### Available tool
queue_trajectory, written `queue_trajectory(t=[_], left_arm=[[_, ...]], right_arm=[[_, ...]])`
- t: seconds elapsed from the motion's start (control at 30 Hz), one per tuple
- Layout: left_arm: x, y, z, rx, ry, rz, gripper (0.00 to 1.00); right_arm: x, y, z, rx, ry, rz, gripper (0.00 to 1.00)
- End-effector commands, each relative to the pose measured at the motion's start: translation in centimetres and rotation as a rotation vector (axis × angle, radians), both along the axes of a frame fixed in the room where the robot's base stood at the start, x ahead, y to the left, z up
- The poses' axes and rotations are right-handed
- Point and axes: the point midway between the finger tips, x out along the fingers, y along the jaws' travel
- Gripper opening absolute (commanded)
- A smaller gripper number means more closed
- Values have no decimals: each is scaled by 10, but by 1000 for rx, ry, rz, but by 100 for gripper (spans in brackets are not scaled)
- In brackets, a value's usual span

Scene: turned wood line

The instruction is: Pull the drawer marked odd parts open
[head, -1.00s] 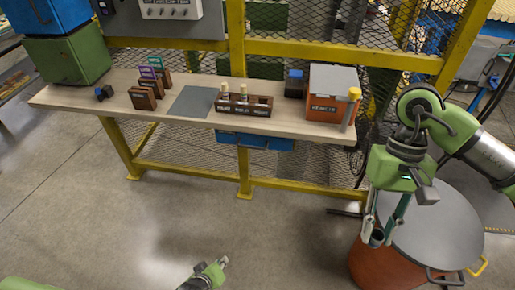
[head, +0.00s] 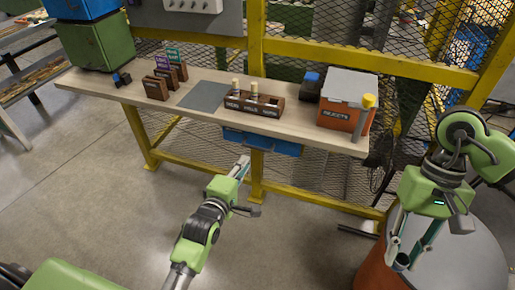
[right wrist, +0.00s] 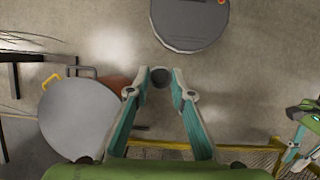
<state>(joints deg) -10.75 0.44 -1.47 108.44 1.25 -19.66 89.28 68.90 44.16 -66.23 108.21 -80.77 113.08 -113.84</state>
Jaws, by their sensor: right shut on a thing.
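A blue drawer (head: 262,141) hangs under the front edge of the wooden bench (head: 205,118); it looks shut and I can read no marking on it. My left gripper (head: 243,165) points up toward the drawer, in front of and just below its left end, seemingly apart from it. Its fingers look close together, but their opening is unclear. My right gripper (head: 402,254) hangs at the right, away from the bench. It is shut on a small dark cylinder (right wrist: 161,78), seen end-on between the fingertips in the right wrist view.
On the bench stand a compartmented wooden rack (head: 268,105), a grey mat (head: 205,96), upright card holders (head: 156,88) and an orange rejects bin (head: 337,116). Yellow bench legs (head: 257,175) stand near my left arm. A grey-lidded drum (head: 465,265) is below my right gripper.

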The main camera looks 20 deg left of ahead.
Motion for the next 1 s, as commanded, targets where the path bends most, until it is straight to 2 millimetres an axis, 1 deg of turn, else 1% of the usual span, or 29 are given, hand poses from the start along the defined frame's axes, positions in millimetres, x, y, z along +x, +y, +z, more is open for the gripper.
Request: queue_trajectory(t=[0.3, 0.5, 0.7, 1.0], left_arm=[[59, -2, -12, 5, 0, -2, 14], [90, -3, -19, 5, 1, -1, 14], [106, -4, -22, 4, 0, -1, 14], [109, -4, -24, 4, 1, -1, 14]], right_arm=[[0, 0, 1, 0, 0, 0, 12], [0, 0, 0, 0, 0, 0, 12], [0, 0, -1, 0, 0, 0, 12], [0, 0, -1, 0, 0, 0, 12]])
